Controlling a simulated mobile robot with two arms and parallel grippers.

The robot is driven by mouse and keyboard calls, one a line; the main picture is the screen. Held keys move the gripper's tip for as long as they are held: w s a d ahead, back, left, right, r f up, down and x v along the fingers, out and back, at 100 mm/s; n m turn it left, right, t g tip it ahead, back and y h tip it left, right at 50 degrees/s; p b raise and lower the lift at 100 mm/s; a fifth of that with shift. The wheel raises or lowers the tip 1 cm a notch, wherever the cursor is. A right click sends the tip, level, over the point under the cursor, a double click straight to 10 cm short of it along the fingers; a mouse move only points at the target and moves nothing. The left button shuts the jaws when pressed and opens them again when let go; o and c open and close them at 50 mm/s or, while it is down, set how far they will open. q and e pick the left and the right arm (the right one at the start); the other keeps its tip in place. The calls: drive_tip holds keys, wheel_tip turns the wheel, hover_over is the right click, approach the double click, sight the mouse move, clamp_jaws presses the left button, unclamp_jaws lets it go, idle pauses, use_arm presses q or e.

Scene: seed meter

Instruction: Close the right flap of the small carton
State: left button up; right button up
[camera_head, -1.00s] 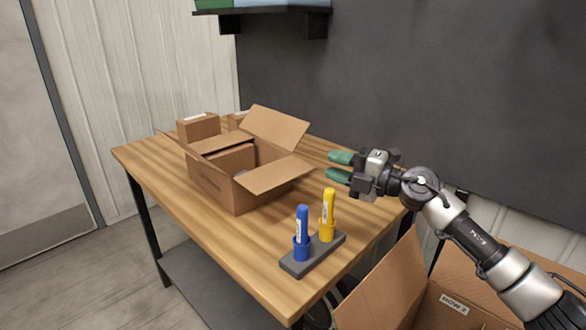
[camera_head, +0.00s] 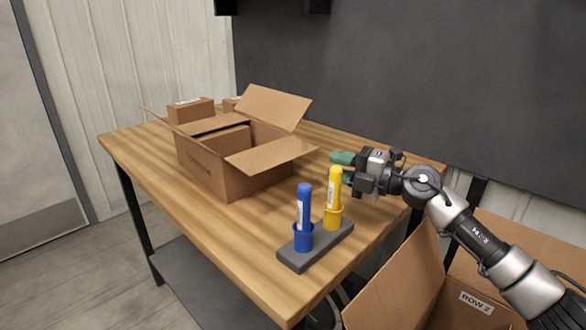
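The small carton (camera_head: 206,172) stands open on the wooden table. Its right flap (camera_head: 270,157) sticks outward toward my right gripper. Another flap (camera_head: 272,107) stands raised at the back. A thin flap edge sticks out at the left, and one flap (camera_head: 205,125) lies low over the opening. A brown box (camera_head: 225,140) shows inside. My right gripper (camera_head: 346,167) is to the right of the right flap, apart from it. Its green fingers are spread and empty; the yellow marker partly hides the lower one. My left gripper is not in view.
A grey holder (camera_head: 318,245) with a blue marker (camera_head: 304,212) and a yellow marker (camera_head: 334,200) stands at the table's (camera_head: 190,220) front right. Small boxes (camera_head: 191,110) stand behind the carton. A large open box (camera_head: 400,285) is at the lower right.

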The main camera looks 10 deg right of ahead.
sight(293, 156)
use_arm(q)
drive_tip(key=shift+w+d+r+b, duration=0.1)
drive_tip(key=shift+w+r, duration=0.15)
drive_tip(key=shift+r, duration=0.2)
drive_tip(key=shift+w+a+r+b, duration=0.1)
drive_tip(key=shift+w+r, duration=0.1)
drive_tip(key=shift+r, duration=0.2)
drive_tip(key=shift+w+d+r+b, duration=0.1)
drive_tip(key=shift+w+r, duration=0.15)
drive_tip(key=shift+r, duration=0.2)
use_arm(e)
drive_tip(key=shift+f+x, duration=0.15)
drive_tip(key=shift+x, duration=2.55)
drive_tip(key=shift+f+x, duration=0.15)
drive_tip(key=shift+x, duration=2.6)
drive_tip(key=shift+c, duration=0.4)
clamp_jaws()
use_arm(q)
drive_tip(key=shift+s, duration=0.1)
